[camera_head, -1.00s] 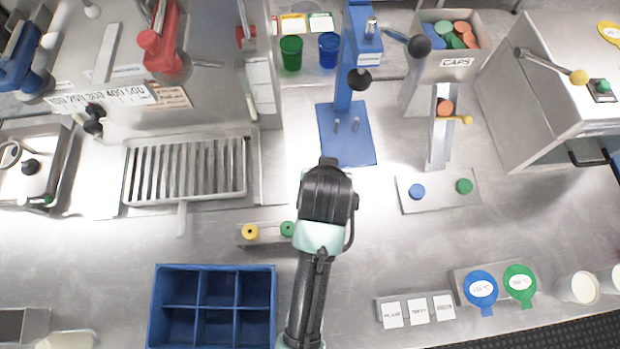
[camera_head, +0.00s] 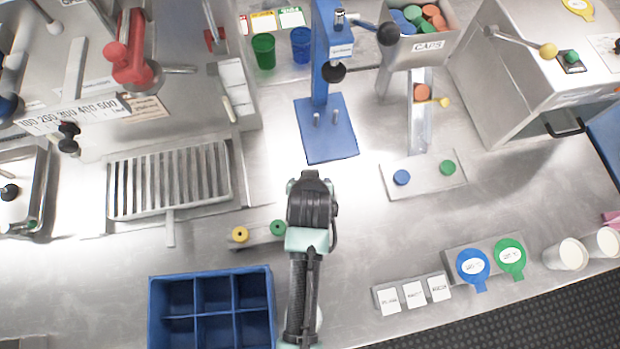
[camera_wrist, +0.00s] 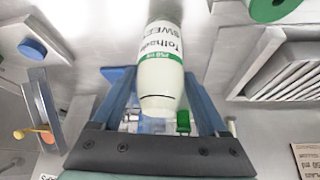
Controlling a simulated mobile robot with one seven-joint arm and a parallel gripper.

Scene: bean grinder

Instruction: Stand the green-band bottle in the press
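The green-band bottle (camera_wrist: 160,45) is white with a green band and printed text. In the wrist view it sits between the two fingers of my gripper (camera_wrist: 160,78), which appear closed against its sides. In the head view my wrist (camera_head: 312,205) hides the fingers and the bottle. The blue press (camera_head: 322,70) stands behind my wrist, and its flat base (camera_head: 328,140) has two small pegs and carries no bottle. My wrist is in front of this base, apart from it in the picture. Part of the blue press base also shows behind the fingers in the wrist view.
A drip grille (camera_head: 170,180) lies left of the press. A cap chute (camera_head: 420,110) and a plate with blue and green caps (camera_head: 425,181) are right. A blue divided crate (camera_head: 212,275) stands front left. Green (camera_head: 263,50) and blue (camera_head: 301,45) cups stand behind.

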